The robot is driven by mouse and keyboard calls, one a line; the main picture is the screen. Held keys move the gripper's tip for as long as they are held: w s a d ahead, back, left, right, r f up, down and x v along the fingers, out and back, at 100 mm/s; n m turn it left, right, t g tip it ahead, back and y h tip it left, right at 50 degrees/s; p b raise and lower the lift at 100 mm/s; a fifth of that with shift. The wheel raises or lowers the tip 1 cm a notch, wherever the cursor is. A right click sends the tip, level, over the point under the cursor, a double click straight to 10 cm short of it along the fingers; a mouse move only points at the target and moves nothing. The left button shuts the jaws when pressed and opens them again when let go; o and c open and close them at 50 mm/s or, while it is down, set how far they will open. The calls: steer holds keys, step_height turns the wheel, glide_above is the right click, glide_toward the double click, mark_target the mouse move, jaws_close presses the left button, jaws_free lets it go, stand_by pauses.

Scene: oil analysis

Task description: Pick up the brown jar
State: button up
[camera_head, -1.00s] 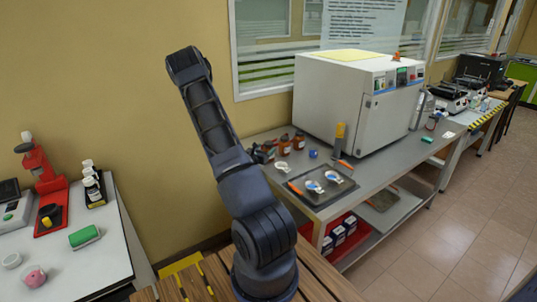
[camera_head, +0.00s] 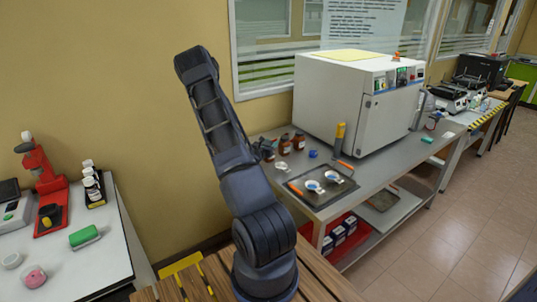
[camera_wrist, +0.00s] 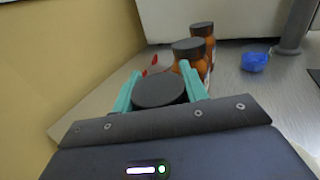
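A jar with a dark round lid (camera_wrist: 159,91) stands between my gripper's two teal fingers in the wrist view. The fingers of my gripper (camera_wrist: 160,68) are spread on either side of it, close to the lid's edges. I cannot tell whether they press on it. The jar's body is hidden below its lid. Two brown jars with dark lids, a nearer one (camera_wrist: 189,63) and a farther one (camera_wrist: 208,42), stand just beyond the right finger. Both also show in the head view, one on the left (camera_head: 284,146) and one on the right (camera_head: 299,141).
The grey bench (camera_head: 335,207) holds a white oven (camera_head: 345,105), a dark tray (camera_head: 340,191) and a blue item (camera_wrist: 254,62). The yellow wall (camera_wrist: 60,50) is close on the left. A white table (camera_head: 95,265) with a red device stands at far left.

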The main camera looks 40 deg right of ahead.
steer(key=shift+r, duration=0.1)
steer(key=shift+c, duration=0.4)
step_height(320, 180, up, 20)
stand_by(0.5)
